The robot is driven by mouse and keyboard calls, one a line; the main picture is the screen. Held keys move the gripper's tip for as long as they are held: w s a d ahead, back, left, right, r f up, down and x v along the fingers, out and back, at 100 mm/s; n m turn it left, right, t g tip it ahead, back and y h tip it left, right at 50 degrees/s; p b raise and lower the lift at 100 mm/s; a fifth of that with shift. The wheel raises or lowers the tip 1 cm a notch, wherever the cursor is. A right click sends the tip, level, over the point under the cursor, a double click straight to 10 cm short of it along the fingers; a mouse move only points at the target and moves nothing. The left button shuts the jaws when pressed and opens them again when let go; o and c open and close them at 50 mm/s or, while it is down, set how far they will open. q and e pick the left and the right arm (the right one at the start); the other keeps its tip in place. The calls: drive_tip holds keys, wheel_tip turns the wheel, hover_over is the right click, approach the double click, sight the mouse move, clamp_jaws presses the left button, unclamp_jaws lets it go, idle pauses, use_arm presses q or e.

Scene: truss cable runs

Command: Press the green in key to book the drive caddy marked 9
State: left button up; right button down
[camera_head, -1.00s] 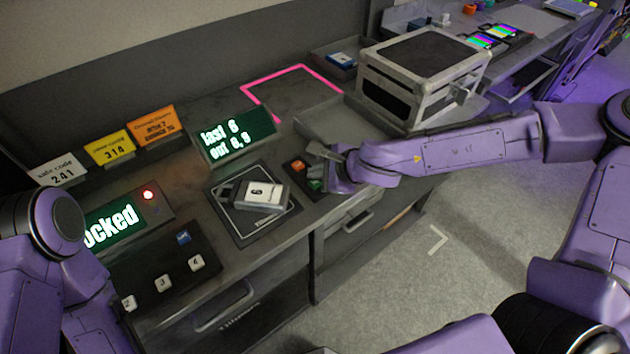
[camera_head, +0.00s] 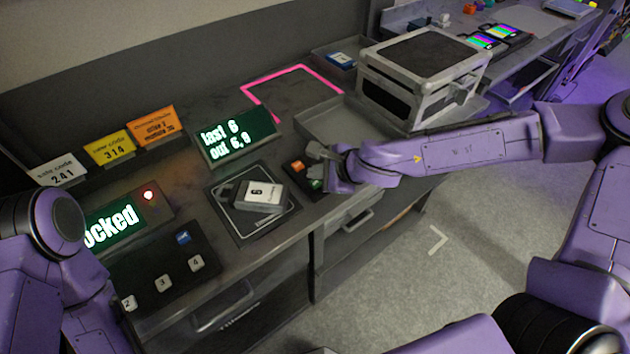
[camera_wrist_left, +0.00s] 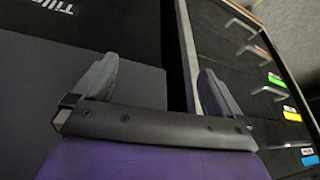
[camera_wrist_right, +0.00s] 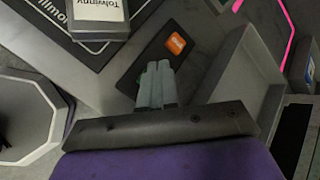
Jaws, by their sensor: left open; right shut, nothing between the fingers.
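My right gripper (camera_head: 318,154) is shut and empty, just above the key box with the orange key (camera_head: 297,166) and green key (camera_head: 316,184). The display (camera_head: 235,137) shows "last 6" and "out 6,9". My left gripper (camera_wrist_left: 155,75) is open and empty.
A locked-status display (camera_head: 112,226) with a lit red lamp and a panel of numbered keys (camera_head: 163,284) stand at left, below code cards (camera_head: 110,149). A shallow grey tray (camera_head: 345,127) and a metal case (camera_head: 420,75) are beyond the right gripper. A pink outline marks bare counter.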

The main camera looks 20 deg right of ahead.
sight(318, 185)
drive_tip(key=shift+f, duration=0.45)
drive_tip(key=shift+f+b, duration=0.45)
drive_tip(key=shift+b, duration=0.15)
idle(0.4)
drive_tip(key=shift+r, duration=0.15)
drive_tip(key=shift+r+p, duration=0.75)
drive_tip(key=shift+p, duration=0.2)
wheel_tip(318, 185, up, 5)
drive_tip(key=p, duration=0.5)
